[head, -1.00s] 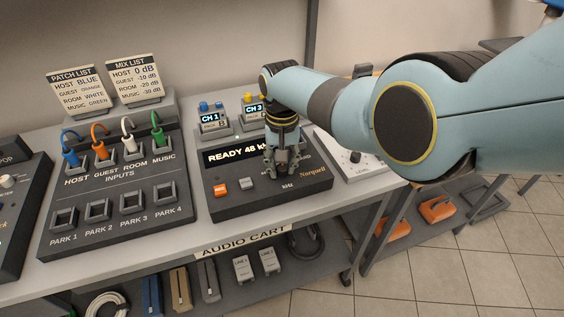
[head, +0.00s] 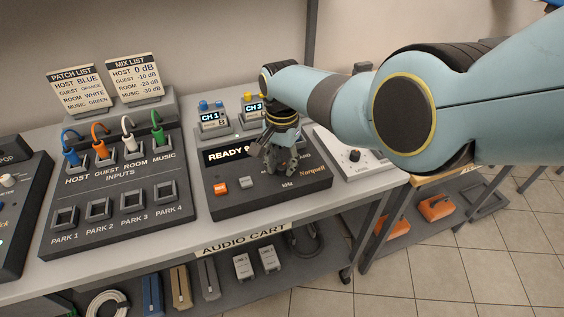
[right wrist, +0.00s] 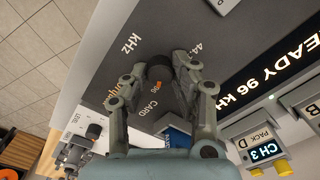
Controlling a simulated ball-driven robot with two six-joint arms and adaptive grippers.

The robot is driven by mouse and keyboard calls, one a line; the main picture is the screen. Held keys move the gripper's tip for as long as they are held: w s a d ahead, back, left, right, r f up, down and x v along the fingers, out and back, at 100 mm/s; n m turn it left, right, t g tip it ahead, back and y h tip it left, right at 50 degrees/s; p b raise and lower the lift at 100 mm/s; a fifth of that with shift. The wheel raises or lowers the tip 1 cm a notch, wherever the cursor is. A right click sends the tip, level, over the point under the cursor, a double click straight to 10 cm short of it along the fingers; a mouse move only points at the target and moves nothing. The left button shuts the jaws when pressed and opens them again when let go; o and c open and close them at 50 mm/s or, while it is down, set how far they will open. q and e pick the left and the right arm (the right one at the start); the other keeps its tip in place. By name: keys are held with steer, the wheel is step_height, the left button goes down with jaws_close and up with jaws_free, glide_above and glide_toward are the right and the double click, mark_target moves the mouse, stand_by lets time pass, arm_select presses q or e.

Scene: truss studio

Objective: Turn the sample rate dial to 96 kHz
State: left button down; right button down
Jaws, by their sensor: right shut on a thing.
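The sample rate dial (right wrist: 159,74) is a dark round knob on the grey Norquell recorder (head: 240,206). In the right wrist view it sits between the two fingertips of my right gripper (right wrist: 156,70), which is shut on it. In the head view my right gripper (head: 281,165) comes down over the recorder and hides the dial. The display (right wrist: 288,72) reads READY 96 kHz in the right wrist view. In the head view my gripper covers part of the display (head: 228,154). My left gripper is not in view.
An orange button (head: 221,188) and a grey button (head: 246,182) lie left of the gripper. Wireless packs marked CH 1 (head: 211,118) and CH 3 (head: 253,107) stand behind. A patch panel (head: 120,226) with colored plugs is left, a level box (head: 355,160) right.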

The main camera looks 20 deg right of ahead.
mark_target(282, 166)
stand_by(0.3)
steer(key=c, duration=1.1)
jaws_free()
steer(key=shift+o, duration=0.2)
steer(key=shift+r, duration=0.1)
step_height(282, 166, up, 12)
